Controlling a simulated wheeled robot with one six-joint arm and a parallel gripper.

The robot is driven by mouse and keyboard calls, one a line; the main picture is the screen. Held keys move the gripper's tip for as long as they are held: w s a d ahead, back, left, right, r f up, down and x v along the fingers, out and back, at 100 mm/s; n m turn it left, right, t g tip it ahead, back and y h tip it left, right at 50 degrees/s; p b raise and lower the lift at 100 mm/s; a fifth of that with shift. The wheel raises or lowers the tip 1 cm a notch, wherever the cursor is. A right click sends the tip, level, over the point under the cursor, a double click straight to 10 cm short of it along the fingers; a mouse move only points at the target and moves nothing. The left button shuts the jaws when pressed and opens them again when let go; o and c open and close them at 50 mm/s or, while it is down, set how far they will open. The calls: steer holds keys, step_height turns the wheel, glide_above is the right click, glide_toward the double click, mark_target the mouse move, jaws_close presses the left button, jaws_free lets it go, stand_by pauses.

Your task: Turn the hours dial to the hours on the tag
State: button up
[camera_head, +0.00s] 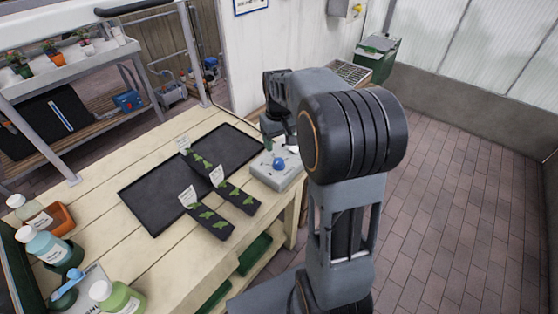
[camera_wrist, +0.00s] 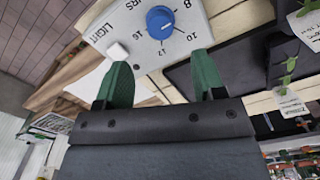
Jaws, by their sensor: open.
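The grey control box (camera_head: 277,178) sits at the right edge of the wooden bench with a blue dial (camera_head: 279,163) on top. In the wrist view the blue dial (camera_wrist: 161,22) is ringed by numbers including 8, 10 and 16; "LIGHT" and part of "HOURS" show, and where the dial points is unclear.
A black mat (camera_head: 150,195) with dark seedling strips (camera_head: 241,198) lies left of the box. Bottles (camera_head: 44,246) and an orange pot (camera_head: 62,216) stand at the bench's near left. The brick floor (camera_head: 450,200) at right is clear.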

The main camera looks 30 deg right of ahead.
mark_target(279, 161)
step_height(279, 161, down, 8)
steer(key=shift+f, duration=0.15)
stand_by(0.3)
steer(key=shift+c, duration=0.4)
steer(key=c, duration=0.8)
steer(key=shift+c, duration=0.2)
